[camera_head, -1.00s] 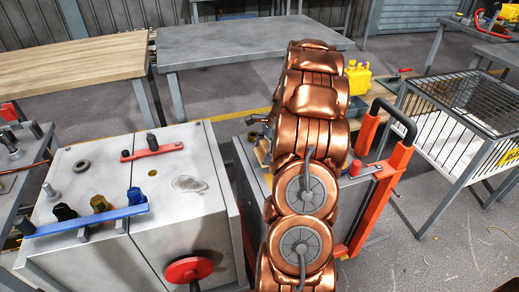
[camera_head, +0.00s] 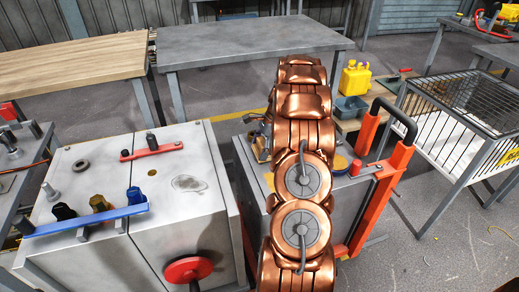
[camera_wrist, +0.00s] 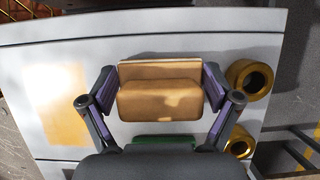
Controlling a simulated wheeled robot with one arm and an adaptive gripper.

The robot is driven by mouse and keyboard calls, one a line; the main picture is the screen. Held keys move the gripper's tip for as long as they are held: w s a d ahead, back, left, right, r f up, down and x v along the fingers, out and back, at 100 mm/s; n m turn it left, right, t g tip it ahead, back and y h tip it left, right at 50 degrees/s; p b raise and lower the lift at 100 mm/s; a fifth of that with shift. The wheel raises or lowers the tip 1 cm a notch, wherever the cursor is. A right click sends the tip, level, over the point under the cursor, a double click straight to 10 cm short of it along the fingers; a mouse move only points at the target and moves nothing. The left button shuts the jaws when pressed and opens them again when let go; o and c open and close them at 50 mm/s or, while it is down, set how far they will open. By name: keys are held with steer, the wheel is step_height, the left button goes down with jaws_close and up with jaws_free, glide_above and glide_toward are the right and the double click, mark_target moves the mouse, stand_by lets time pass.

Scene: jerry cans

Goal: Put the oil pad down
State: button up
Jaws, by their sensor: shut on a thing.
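The oil pad (camera_wrist: 160,98) is a tan-orange block in the middle of the wrist view. My gripper (camera_wrist: 160,85) is shut on it, with one purple-lined finger at each side. The pad is over a light grey metal top (camera_wrist: 200,28); whether it touches that top I cannot tell. A blurred yellow-orange patch (camera_wrist: 55,105) marks the top to the left of the pad. In the head view my copper arm hides the gripper and the pad.
Two brass rings (camera_wrist: 248,80) stand right of the gripper. In the head view, a grey cabinet (camera_head: 120,200) with a red wheel (camera_head: 189,269) is at left. An orange-red frame (camera_head: 385,190) and a wire cage (camera_head: 465,110) are at right. A yellow can (camera_head: 355,78) stands behind.

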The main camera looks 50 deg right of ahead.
steer(key=shift+f, duration=0.1)
steer(key=o, duration=0.7)
steer(key=shift+o, duration=0.2)
steer(key=v, duration=1.2)
steer(key=shift+p, duration=0.4)
